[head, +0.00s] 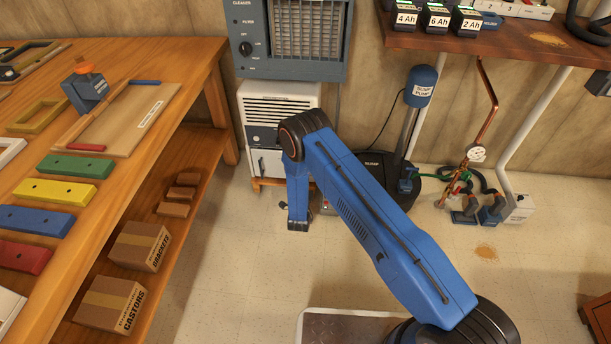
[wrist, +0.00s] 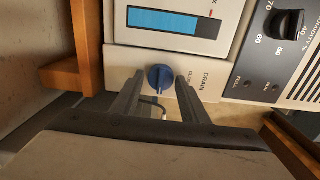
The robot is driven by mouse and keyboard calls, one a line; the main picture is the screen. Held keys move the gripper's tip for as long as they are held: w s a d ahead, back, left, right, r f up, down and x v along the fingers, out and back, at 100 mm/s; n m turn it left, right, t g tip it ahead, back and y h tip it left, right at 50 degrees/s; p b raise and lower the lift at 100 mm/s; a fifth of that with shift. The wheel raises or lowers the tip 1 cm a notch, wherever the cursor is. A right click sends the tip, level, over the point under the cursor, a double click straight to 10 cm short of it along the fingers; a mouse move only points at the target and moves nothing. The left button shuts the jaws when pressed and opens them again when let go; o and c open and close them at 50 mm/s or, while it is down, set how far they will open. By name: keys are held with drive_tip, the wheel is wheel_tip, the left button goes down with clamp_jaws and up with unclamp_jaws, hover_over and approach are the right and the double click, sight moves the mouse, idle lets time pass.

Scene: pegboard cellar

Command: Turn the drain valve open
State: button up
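The drain valve is a round blue knob (wrist: 160,78) on a pale panel of the white unit, in the middle of the wrist view. A light pointer mark on it points down in the picture. The words "DRAIN" and "CLOSED" are printed sideways to its right. My gripper (wrist: 158,80) is open, with one dark finger on each side of the knob and visible gaps between. In the head view the white unit (head: 280,108) stands beyond my blue arm. The knob and my gripper's fingertips are hidden there.
In the wrist view a blue display (wrist: 165,22) and a black dial (wrist: 287,24) are near the knob, with wooden pieces (wrist: 84,45) at left. In the head view a workbench (head: 190,75) is at left and a sump pump (head: 421,86) at right. Floor in front is mostly clear.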

drive_tip(key=shift+s, duration=0.1)
drive_tip(key=s, duration=1.7)
drive_tip(key=shift+a, duration=0.3)
drive_tip(key=shift+s, duration=0.1)
